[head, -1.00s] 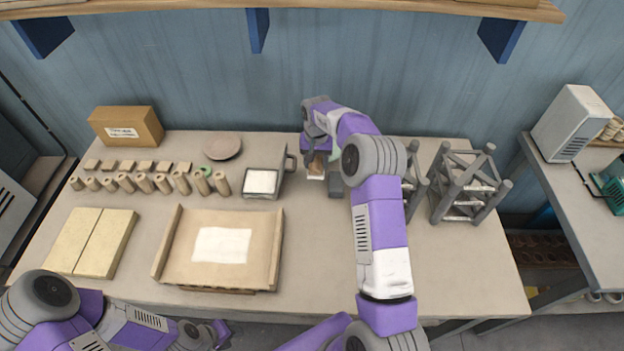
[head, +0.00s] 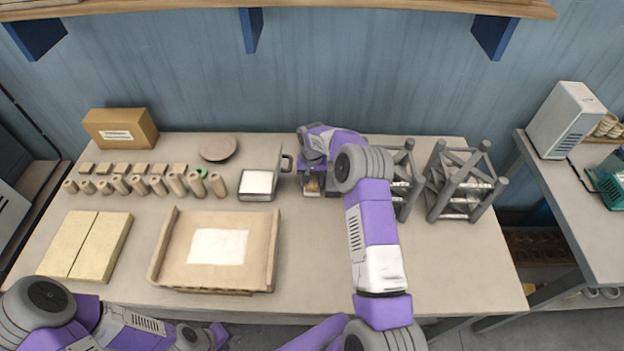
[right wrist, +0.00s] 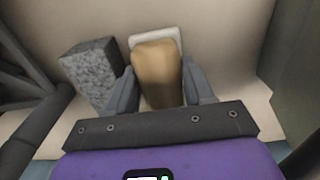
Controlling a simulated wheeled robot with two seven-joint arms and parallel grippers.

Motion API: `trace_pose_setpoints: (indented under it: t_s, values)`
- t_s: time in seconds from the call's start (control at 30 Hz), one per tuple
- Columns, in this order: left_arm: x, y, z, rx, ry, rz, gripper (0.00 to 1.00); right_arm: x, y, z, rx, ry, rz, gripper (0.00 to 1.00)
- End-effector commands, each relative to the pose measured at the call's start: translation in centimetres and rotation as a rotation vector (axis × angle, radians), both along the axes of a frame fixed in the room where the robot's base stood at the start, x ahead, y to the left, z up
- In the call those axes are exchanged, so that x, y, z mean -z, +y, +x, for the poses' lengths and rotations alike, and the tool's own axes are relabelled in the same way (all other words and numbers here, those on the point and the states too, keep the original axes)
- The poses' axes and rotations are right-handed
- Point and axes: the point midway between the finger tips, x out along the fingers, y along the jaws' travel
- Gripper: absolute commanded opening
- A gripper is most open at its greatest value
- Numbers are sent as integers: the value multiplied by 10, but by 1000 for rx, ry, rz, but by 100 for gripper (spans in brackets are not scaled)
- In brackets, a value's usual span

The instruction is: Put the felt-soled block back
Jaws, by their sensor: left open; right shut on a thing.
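The felt-soled block (right wrist: 157,72) is a tan, rounded wooden piece with a pale sole showing at its far end in the right wrist view. My right gripper (right wrist: 160,90) is shut on it, one finger on each side. In the head view the block (head: 312,186) shows small below my right gripper (head: 314,178), close to the table top; whether it touches the table I cannot tell. A grey speckled block (right wrist: 92,70) stands close beside it in the right wrist view. My left gripper (head: 218,336) is open and empty by the table's front edge.
A metal holder with a white pad (head: 257,184) stands left of my right gripper. Grey strut frames (head: 462,184) stand to its right. A wide wooden tray (head: 160,250), yellow slabs (head: 85,245) and several wooden rollers (head: 138,185) occupy the left side. The front right table is clear.

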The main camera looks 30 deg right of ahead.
Motion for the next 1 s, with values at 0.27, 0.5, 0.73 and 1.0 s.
trace_pose_setpoints:
  t_s: [0.27, 0.5, 0.73, 1.0]
  values:
    - [2, 0, 0, 0, 0, 0, 43, 3, 0, 0, 0, 1, 0, 62]
    - [-2, 0, 0, 0, 0, 0, 43, -2, 0, 0, 0, 1, 0, 62]
    - [-4, 0, 0, 0, 0, 0, 43, -44, 0, 1, 0, -4, -1, 62]
    - [-7, 0, 0, 0, 0, 0, 43, -99, 0, 0, 0, -2, 0, 62]
